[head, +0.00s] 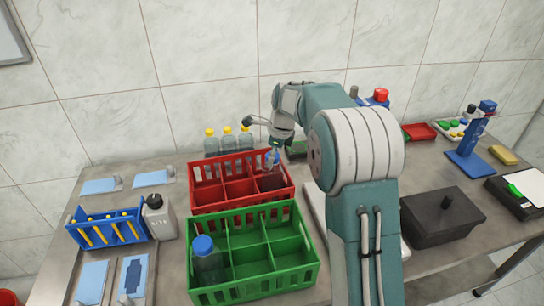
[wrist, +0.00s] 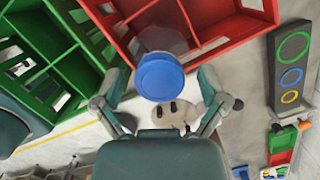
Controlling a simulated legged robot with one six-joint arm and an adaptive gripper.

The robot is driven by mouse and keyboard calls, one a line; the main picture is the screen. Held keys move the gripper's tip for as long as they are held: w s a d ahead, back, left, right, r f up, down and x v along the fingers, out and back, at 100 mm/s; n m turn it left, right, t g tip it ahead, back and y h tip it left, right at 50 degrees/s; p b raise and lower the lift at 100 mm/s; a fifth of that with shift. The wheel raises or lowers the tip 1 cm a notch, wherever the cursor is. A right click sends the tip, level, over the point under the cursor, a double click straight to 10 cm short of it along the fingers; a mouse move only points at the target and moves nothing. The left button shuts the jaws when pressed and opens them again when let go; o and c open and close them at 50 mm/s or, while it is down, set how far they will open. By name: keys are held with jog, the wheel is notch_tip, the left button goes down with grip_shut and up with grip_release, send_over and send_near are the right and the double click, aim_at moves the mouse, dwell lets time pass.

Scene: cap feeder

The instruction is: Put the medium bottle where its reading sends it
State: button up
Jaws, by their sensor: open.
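A clear bottle with a blue cap (head: 272,160) stands in the back right compartment of the red crate (head: 240,204). Its dark lower part shows through the crate. In the wrist view its blue cap (wrist: 160,77) sits between my fingers. My gripper (head: 266,142) is open above this bottle, with a finger on each side of the cap and a visible gap. Another blue-capped bottle (head: 207,264) stands in the front left compartment of the green crate (head: 256,291). I cannot tell by size which bottle is the medium one. No reading is legible.
Several yellow-capped bottles (head: 227,140) stand behind the red crate. A panel with green, blue and yellow rings (wrist: 290,68) lies to the right in the wrist view. A dark lidded box (head: 443,222) and a blue stand (head: 472,145) are on the right. A white jug (head: 160,218) stands left.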

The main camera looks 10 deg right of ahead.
jog(key=w+v, duration=0.1)
jog(key=v, duration=1)
jog(key=s+a+r+n+t, duration=0.1)
jog(key=s+r+n, duration=0.5)
jog(key=s, duration=0.4)
jog(key=s+f+n+t+h, duration=0.1)
jog(key=s+f+n, duration=0.2)
jog(key=s+n, duration=0.5)
jog(key=s+f+n+t+h, duration=0.1)
jog(key=s+f+n+t, duration=0.1)
jog(key=s+n, duration=0.7)
jog(key=s+a+f, duration=0.1)
jog(key=s, duration=0.7)
jog(key=shift+s+t, duration=0.15)
jog(key=shift+t, duration=0.15)
